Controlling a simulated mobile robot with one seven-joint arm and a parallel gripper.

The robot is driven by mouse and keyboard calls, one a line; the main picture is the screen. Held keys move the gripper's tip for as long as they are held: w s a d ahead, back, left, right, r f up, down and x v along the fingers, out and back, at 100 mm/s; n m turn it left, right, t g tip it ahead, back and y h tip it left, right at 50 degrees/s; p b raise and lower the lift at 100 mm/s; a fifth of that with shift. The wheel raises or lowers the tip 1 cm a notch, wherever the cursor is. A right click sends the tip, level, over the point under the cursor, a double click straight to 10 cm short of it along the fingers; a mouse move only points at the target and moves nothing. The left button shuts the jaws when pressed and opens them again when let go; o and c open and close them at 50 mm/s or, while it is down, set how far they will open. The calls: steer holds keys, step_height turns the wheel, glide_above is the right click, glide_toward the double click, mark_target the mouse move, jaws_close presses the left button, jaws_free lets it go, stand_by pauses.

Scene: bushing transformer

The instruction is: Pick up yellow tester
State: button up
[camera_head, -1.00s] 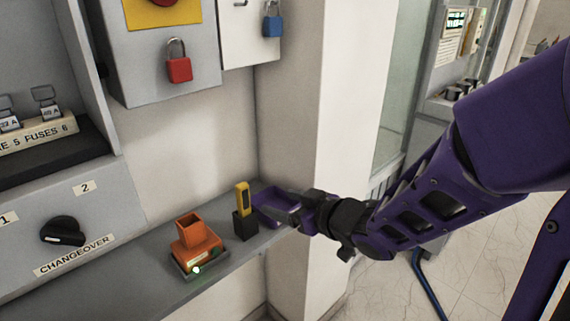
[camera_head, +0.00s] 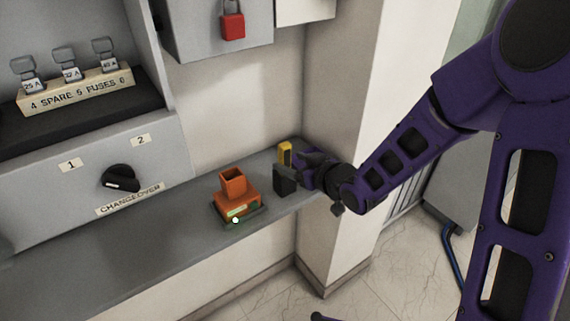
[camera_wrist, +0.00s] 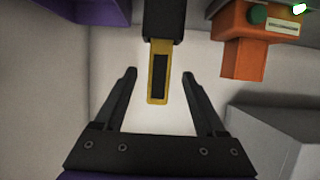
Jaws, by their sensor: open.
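The yellow tester (camera_head: 285,152) stands upright in a black holder (camera_head: 284,181) on the grey shelf. In the wrist view the yellow tester (camera_wrist: 158,72) has a dark face, and its end sticks out of the black holder (camera_wrist: 163,20). My gripper (camera_head: 305,160) is at the tester's right in the head view. In the wrist view my gripper (camera_wrist: 160,78) is open, with one finger on each side of the tester's end and a gap on both sides. In the head view the fingers partly blend with the holder, so contact there is hard to judge.
An orange device (camera_head: 237,194) on a dark base stands left of the holder; it shows at upper right in the wrist view (camera_wrist: 255,38). The shelf (camera_head: 130,245) is clear further left. A changeover panel (camera_head: 95,175) stands behind, and a white pillar (camera_head: 345,130) is close on the right.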

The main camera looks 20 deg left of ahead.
mark_target(279, 156)
steer(key=shift+x, duration=3.5)
steer(key=shift+w+r, duration=0.1)
steer(key=shift+r, duration=0.1)
jaws_close()
